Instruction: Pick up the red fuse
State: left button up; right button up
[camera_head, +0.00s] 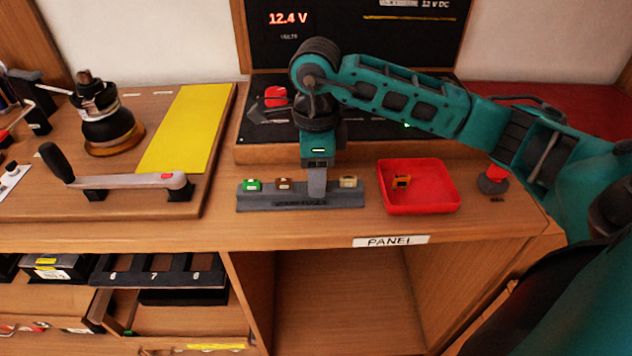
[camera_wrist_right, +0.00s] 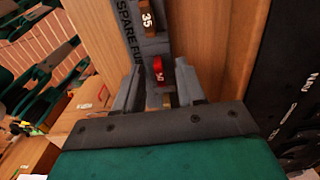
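The red fuse (camera_wrist_right: 158,72), marked 50, sits upright in the grey spare-fuse rack (camera_head: 262,202). In the head view my right gripper hides it. My right gripper (camera_head: 317,190) points straight down over the rack. In the right wrist view its two fingers (camera_wrist_right: 160,82) stand on either side of the red fuse, with a gap showing, so it looks open around it. A brown fuse (camera_head: 284,184), marked 35, and a green fuse (camera_head: 250,184) stand to the left in the rack. A tan fuse (camera_head: 348,181) stands to the right. My left gripper is not in view.
A red tray (camera_head: 440,205) with an orange fuse (camera_head: 401,182) stands right of the rack. A board with a lever (camera_head: 130,181) and a yellow plate (camera_head: 188,130) lies left. A black panel (camera_head: 360,35) rises behind. The counter's front edge is close.

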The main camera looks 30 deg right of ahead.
jog(key=shift+c, duration=0.4)
grip_shut()
jog(key=shift+r, duration=0.1)
notch_tip(320, 180, up, 20)
jog(key=p, duration=0.4)
dwell(0.4)
